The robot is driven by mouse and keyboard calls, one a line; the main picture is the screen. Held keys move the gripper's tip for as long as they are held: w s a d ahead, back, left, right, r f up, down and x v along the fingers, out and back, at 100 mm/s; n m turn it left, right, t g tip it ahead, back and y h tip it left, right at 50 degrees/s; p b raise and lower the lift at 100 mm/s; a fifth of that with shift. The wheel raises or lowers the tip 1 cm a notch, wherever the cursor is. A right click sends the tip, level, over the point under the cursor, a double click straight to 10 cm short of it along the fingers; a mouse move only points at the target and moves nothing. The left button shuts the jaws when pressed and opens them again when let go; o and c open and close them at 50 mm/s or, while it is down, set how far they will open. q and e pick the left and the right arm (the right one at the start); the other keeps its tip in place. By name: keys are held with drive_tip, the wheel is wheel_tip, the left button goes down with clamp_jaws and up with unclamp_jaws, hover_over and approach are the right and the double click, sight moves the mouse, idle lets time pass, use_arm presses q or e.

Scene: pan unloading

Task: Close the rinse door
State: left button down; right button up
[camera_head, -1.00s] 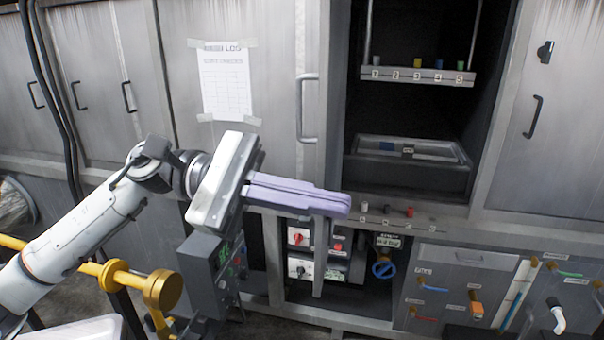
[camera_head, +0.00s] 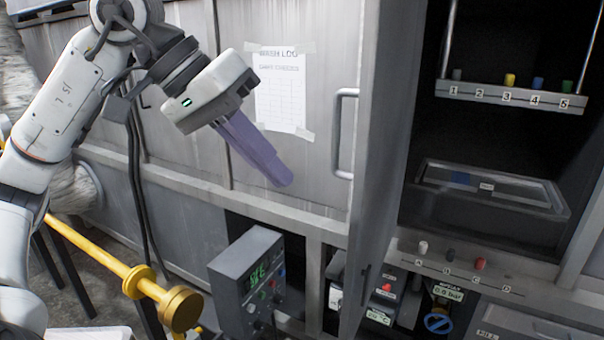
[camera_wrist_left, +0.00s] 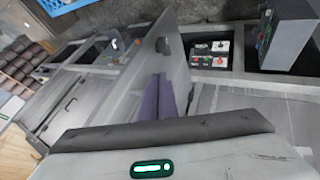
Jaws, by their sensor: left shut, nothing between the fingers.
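A tall grey door panel (camera_head: 378,150) stands swung out, nearly edge-on, at the left side of the dark open cabinet in the head view. I take it as the rinse door; no name on it can be read. In the left wrist view the panel (camera_wrist_left: 140,78) stands out with a dark handle near its edge. My left gripper (camera_head: 282,180) has purple fingers, shut and empty, pointing down and right. It is left of the panel, apparently apart from it. In the wrist view its fingers (camera_wrist_left: 164,97) overlap the panel. My right gripper is not in view.
The open cabinet holds a numbered shelf (camera_head: 510,97) and a tray-like basin (camera_head: 490,190). A grey control box (camera_head: 248,280) stands below the gripper. A yellow bar (camera_head: 110,262) crosses the lower left. A paper log sheet (camera_head: 281,90) is taped behind the gripper.

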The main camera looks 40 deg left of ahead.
use_arm(q)
drive_tip(key=w+d+f+p, duration=0.2)
drive_tip(key=w+d+f, duration=0.2)
drive_tip(key=d+f, duration=0.2)
drive_tip(key=shift+w+d+f, duration=0.25)
drive_tip(key=shift+w+d, duration=0.15)
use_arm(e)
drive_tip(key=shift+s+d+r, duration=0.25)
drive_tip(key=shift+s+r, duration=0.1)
